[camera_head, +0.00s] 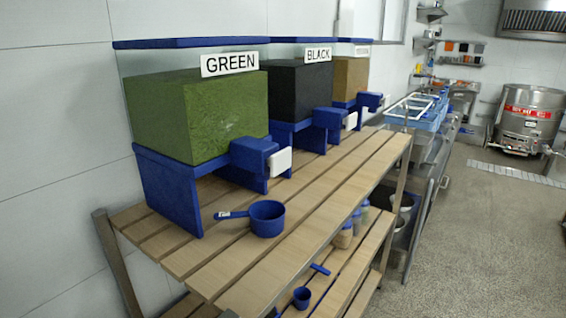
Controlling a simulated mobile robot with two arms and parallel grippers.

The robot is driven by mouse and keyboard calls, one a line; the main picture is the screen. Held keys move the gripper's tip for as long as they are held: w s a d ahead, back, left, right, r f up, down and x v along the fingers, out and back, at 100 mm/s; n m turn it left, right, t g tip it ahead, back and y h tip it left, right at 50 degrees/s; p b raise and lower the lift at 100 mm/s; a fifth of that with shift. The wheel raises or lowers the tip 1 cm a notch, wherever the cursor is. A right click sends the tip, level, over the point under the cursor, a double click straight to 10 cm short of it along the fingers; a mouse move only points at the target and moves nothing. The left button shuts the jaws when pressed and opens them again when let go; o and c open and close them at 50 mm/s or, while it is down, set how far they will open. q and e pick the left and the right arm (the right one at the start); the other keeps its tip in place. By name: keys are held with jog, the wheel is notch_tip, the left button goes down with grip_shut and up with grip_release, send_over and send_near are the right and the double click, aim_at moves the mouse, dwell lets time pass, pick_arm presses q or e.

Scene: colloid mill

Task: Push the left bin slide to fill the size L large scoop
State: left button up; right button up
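The left bin is labelled GREEN (229,63) and is filled with green material (200,115). It stands on a blue base on a slatted wooden shelf. Its slide (281,162) is a white plate on the front of the blue dispenser spout (254,153). A large blue scoop (267,219) sits upright on the shelf in front of the bin, its handle pointing left. It stands apart from the spout, nearer the shelf's front. The size mark on its handle label is too small to read, and its inside looks empty. Neither of my grippers is in view.
A bin labelled BLACK (318,54) and a third, brown-filled bin (350,78) stand further right. A smaller blue scoop (302,297) and several jars (345,236) are on the lower shelf. The upper shelf front (340,178) is mostly clear. Open floor (480,240) lies right.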

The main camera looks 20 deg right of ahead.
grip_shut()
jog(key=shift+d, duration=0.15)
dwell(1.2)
